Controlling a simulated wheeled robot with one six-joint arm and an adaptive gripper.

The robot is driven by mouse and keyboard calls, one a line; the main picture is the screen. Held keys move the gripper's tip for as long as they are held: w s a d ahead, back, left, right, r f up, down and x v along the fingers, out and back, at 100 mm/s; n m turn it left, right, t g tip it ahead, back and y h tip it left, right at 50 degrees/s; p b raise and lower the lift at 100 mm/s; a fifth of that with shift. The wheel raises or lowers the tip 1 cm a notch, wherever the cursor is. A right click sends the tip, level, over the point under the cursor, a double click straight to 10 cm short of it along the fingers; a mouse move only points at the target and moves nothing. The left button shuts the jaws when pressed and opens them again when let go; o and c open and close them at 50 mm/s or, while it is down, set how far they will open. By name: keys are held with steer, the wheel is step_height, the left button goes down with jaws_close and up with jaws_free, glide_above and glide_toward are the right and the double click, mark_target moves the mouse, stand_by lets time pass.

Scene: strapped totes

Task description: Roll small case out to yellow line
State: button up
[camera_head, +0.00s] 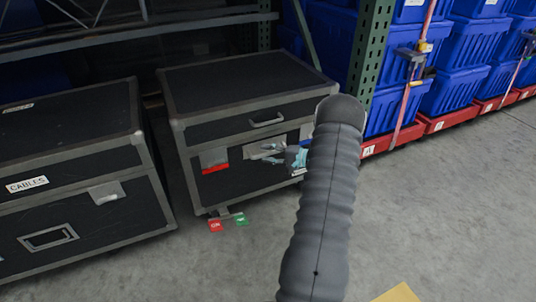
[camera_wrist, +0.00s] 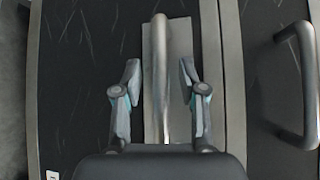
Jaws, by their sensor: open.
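The small case (camera_head: 245,85) is black with grey metal edges and stands between the larger case and a green rack post. A metal bar handle on a pale plate (camera_head: 262,149) is on its front; in the wrist view the bar (camera_wrist: 160,50) runs between my fingers. My gripper (camera_head: 285,156) is open at this handle, one finger on each side with gaps visible, so it is not closed on it. A second handle (camera_head: 267,119) sits higher on the case and also shows in the wrist view (camera_wrist: 312,85). A yellow floor marking (camera_head: 398,293) shows at the bottom edge. My arm hides the case's right front.
A larger black case labelled CABLES (camera_head: 75,170) stands close on the left. Strapped blue totes (camera_head: 460,45) on red bases (camera_head: 440,122) stand at right behind the green post (camera_head: 370,45). Red (camera_head: 215,226) and green (camera_head: 241,219) tabs show at the small case's foot. Grey floor in front is clear.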

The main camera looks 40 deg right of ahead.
jaws_close()
